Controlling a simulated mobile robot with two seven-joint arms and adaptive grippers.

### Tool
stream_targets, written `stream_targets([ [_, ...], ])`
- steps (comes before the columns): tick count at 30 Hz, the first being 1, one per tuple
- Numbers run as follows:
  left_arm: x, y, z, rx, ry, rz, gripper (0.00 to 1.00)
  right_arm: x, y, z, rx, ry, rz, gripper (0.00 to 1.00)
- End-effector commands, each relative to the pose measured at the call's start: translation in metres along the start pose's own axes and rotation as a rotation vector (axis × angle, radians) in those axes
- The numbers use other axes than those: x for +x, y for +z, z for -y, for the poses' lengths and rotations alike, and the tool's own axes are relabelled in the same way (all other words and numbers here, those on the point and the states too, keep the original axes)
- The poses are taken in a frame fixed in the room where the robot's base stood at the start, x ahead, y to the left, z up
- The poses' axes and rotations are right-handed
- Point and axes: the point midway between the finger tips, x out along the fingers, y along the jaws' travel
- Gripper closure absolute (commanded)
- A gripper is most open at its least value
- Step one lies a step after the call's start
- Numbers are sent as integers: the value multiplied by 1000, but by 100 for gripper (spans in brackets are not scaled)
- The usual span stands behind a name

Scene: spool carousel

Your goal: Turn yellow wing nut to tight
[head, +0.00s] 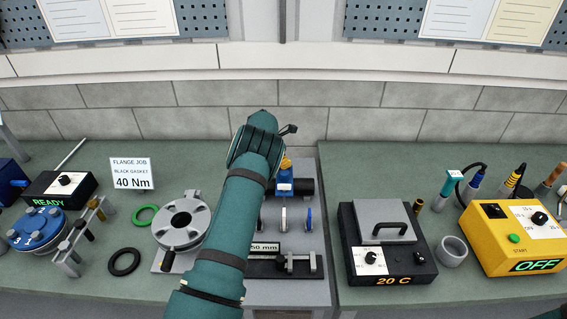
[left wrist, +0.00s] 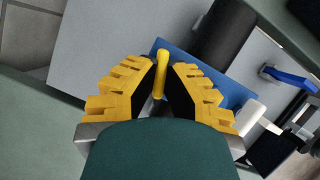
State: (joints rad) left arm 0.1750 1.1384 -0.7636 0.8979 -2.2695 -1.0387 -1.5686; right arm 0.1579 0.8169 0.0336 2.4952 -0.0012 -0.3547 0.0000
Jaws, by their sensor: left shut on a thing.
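The yellow wing nut (left wrist: 158,82) stands between the black pads of my left gripper (left wrist: 163,73) in the left wrist view, and the yellow-backed fingers are shut on it. It sits over a blue block (left wrist: 228,92). Whether the nut is tight cannot be told.
A black cylinder (head: 304,187) lies beside the blue block. Small upright discs stand in front. A flanged part (head: 183,222) is to the left, a black hotplate-like box (head: 388,243) and a yellow unit reading OFF (head: 516,237) to the right. A grey wall is behind.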

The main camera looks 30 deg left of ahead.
Motion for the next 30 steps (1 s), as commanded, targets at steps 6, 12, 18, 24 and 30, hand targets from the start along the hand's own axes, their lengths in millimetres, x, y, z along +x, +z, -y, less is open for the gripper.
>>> stream_targets([
  [6, 4, -2, 0, 154, -67, -3, 100, 5, 1, -2, 1, 0, 0, 53],
  [12, 4, -2, 0, 252, -110, -4, 100, 9, 2, -4, 2, 1, -1, 53],
  [18, 3, -2, 0, 306, -133, -4, 100, 10, 2, -4, 2, 1, -1, 53],
  [24, 3, -2, 0, 324, -142, -4, 100, 11, 2, -4, 2, 1, -1, 53],
  [30, 3, -2, 0, 326, -143, -4, 100, 11, 2, -4, 2, 1, -1, 53],
])
